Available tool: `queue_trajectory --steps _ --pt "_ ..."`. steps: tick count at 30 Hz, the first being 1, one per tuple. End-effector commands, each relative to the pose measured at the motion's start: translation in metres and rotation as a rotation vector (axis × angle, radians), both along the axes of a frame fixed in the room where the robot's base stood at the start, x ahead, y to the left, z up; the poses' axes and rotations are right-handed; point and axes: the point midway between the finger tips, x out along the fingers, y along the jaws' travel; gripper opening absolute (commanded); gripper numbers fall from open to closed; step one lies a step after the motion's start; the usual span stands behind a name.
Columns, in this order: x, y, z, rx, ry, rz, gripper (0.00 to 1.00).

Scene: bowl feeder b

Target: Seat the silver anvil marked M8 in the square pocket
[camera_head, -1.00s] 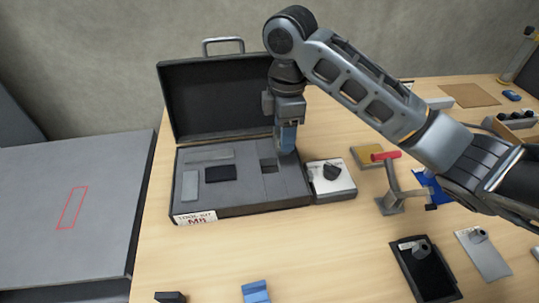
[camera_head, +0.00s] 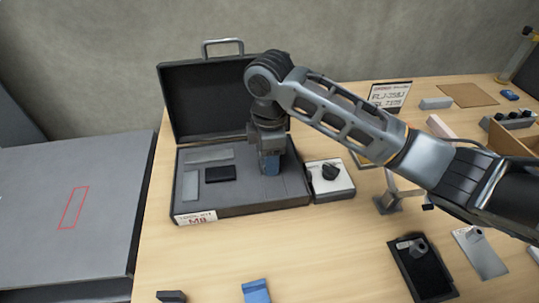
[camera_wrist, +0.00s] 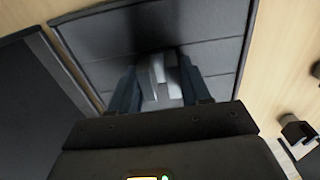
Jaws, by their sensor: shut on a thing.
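My gripper (camera_head: 270,165) points down low over the right part of the open tool case (camera_head: 250,211), and it also shows in the wrist view (camera_wrist: 158,92). It is shut on a silver, stepped metal block, the anvil (camera_wrist: 159,78). The anvil's marking cannot be read here. In the wrist view the anvil is between the fingers, right over or in the grey foam (camera_wrist: 110,45); I cannot tell whether it has entered a pocket. The square pocket is hidden behind my gripper in the head view. The case's front label (camera_head: 195,218) reads M8.
The case's raised lid (camera_head: 205,105) stands close behind my gripper. A dark recess (camera_head: 220,173) and lighter grey pieces (camera_head: 209,154) lie left in the foam.

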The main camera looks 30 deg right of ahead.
Motion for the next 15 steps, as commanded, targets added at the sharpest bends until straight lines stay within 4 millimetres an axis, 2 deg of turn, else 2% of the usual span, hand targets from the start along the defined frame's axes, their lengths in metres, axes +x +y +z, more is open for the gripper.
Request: queue_trajectory --steps 14,15 --pt "-0.001 0.001 -0.016 -0.001 0.004 -0.001 0.02" --pt "-0.001 0.001 -0.017 0.0 0.005 0.0 0.49"
